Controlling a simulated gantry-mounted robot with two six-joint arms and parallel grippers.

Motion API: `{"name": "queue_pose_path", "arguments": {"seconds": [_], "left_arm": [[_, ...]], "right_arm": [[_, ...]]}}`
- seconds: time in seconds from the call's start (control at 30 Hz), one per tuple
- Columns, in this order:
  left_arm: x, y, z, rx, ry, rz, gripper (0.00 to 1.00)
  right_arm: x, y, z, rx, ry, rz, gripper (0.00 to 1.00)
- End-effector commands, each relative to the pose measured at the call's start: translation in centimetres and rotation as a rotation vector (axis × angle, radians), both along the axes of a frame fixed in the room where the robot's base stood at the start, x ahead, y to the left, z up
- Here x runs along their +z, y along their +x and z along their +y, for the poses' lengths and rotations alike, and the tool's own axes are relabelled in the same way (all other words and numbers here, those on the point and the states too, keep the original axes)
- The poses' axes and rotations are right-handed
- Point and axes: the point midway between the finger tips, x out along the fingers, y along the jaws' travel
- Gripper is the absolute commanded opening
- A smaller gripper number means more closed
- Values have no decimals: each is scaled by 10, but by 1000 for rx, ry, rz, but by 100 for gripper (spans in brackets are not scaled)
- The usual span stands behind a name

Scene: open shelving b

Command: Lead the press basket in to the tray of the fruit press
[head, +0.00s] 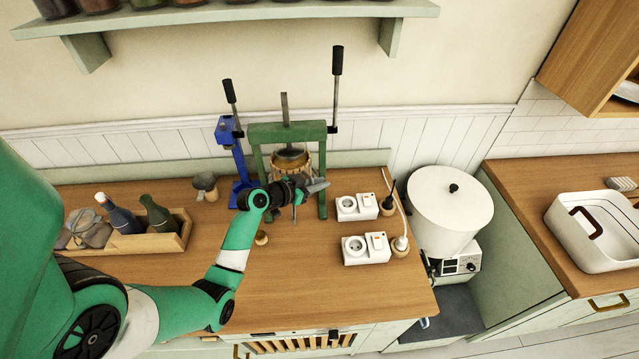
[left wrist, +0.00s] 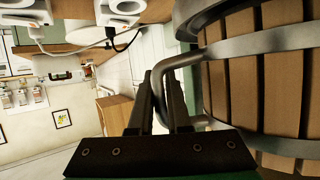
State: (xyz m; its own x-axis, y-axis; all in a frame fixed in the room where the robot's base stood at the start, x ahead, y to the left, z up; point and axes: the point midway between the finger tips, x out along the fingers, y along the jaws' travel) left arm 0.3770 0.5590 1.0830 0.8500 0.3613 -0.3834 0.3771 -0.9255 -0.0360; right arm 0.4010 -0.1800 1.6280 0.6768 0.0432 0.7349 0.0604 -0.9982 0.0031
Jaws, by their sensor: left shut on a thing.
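The fruit press (head: 263,133) is a green frame with a central screw, standing at the back of the wooden counter. The press basket (head: 284,168), wooden slats with metal bands, is between its posts, partly hidden by my left gripper (head: 308,189). In the left wrist view the basket (left wrist: 235,70) fills the right side, and my left gripper (left wrist: 165,95) is shut on its bent metal handle (left wrist: 172,64). I cannot make out the tray of the press behind my gripper, nor whether the basket touches it. My right gripper is in neither view.
A blue lever device (head: 240,165) stands just left of the press. White socket blocks (head: 356,207) lie to its right, beside a white drum-shaped appliance (head: 450,208). A wooden crate with bottles (head: 150,243) is at the left. The counter's front middle is clear.

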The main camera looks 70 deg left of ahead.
Motion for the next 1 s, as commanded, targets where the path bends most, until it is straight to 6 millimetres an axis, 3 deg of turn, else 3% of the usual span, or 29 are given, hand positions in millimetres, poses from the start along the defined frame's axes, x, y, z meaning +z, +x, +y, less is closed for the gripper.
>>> {"name": "queue_pose_path", "arguments": {"seconds": [0.63, 0.67, 0.83, 1.0], "left_arm": [[-7, 0, 1, 1, 5, -2, 0], [-7, 0, 1, 1, 5, -2, 18], [-8, 0, 0, 0, 3, -1, 49], [-9, 0, 0, 1, 2, 0, 50]], "right_arm": [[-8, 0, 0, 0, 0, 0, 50], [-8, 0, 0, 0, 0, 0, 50], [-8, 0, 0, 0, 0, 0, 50], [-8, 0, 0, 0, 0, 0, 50]]}}
